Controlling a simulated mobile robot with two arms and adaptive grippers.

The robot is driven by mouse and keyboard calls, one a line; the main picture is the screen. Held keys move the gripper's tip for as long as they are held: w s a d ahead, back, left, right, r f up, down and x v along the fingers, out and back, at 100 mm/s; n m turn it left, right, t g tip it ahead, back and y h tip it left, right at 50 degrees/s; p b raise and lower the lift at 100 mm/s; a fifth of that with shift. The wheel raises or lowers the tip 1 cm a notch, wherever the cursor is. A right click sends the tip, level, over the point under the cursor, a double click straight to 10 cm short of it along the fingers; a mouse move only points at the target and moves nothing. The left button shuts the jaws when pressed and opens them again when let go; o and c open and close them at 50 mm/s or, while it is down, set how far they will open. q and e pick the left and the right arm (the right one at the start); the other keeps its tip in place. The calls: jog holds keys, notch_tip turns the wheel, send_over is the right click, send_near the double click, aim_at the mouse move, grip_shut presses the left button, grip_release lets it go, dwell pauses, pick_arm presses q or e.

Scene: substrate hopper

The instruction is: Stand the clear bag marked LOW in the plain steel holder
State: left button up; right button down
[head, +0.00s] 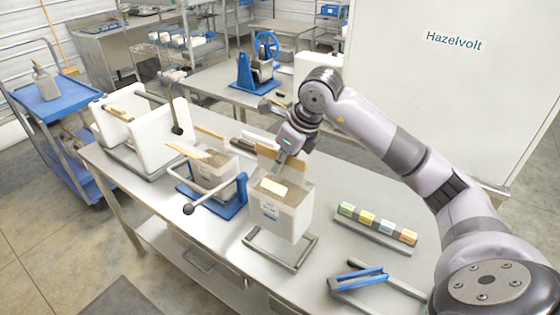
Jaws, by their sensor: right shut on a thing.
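My right gripper (284,160) is shut on the top edge of a clear bag (279,211) with brown contents and a pale label too small to read. The bag hangs upright below the gripper, at the plain steel holder (296,262) near the front of the table. The bag covers the rear of this holder's frame. I cannot tell whether its bottom rests in the holder or is just above it. Another bag (213,170) stands in the blue-based holder (232,208) just to the left. My left gripper is not in view.
A rack of coloured blocks (376,226) and a blue-and-steel tool (360,280) lie to the right on the steel table (330,190). White panels (165,132) stand at the left end. A dark ball-ended lever (188,209) juts out in front of the blue-based holder.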

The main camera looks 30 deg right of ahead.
aim_at(282, 175)
jog(key=shift+w+f+b, duration=0.15)
jog(key=shift+f+b, duration=0.2)
jog(key=shift+f, duration=0.25)
jog(key=shift+d+f+b, duration=0.1)
jog(key=shift+f+b, duration=0.5)
jog(key=shift+f, duration=0.65)
jog(key=shift+f+b, duration=0.6)
notch_tip(282, 175, down, 3)
jog(key=shift+r+b, duration=0.2)
jog(key=shift+b, duration=1)
jog(key=shift+f+b, duration=0.5)
jog(key=shift+f, duration=0.1)
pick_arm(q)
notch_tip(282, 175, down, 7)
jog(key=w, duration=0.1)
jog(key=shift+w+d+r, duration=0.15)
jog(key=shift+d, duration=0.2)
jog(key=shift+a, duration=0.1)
